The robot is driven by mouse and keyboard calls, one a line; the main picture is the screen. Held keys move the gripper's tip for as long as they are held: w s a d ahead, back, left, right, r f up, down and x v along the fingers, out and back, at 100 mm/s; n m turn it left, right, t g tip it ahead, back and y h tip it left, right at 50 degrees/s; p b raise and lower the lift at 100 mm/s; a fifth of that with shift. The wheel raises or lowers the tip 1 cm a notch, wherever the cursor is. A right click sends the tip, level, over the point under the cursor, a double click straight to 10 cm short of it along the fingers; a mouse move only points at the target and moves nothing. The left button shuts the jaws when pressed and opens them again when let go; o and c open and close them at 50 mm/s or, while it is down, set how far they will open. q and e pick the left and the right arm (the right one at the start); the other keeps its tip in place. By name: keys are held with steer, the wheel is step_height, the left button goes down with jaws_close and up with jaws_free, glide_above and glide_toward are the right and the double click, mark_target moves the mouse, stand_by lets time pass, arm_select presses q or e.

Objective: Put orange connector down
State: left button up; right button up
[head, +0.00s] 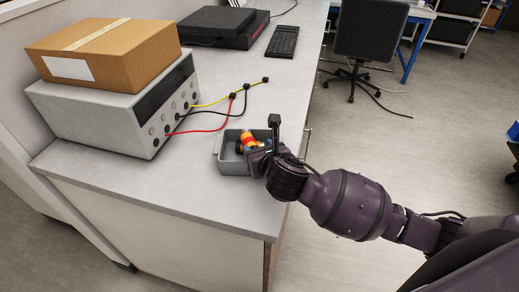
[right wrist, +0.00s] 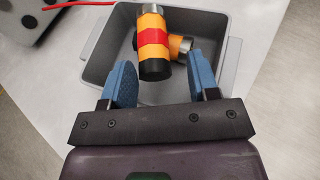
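The orange connector (right wrist: 153,40) is an orange, T-shaped piece with a red band and dark ends. In the right wrist view it lies in a grey bin (right wrist: 88,48), ahead of the fingertips. In the head view the connector (head: 249,140) shows in the bin (head: 231,169), partly hidden by my right gripper (head: 257,149). My right gripper, with two blue fingers (right wrist: 160,75), is open, with a wide gap and nothing between the fingers. The fingers reach over the near side of the bin. My left gripper is not in view.
A grey instrument box (head: 110,122) with a cardboard box (head: 108,55) on it stands left on the counter (head: 150,187). Red, black and yellow leads (head: 215,128) lie behind the bin. A keyboard (head: 283,41) is further back. The counter's right edge is close to the bin.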

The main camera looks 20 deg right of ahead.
steer(key=shift+s+a+f, duration=0.1)
steer(key=shift+s+f, duration=0.15)
steer(key=shift+f, duration=0.3)
steer(key=shift+r, duration=0.55)
steer(key=v, duration=1.1)
steer(key=shift+s+r, duration=0.2)
steer(key=shift+r, duration=0.35)
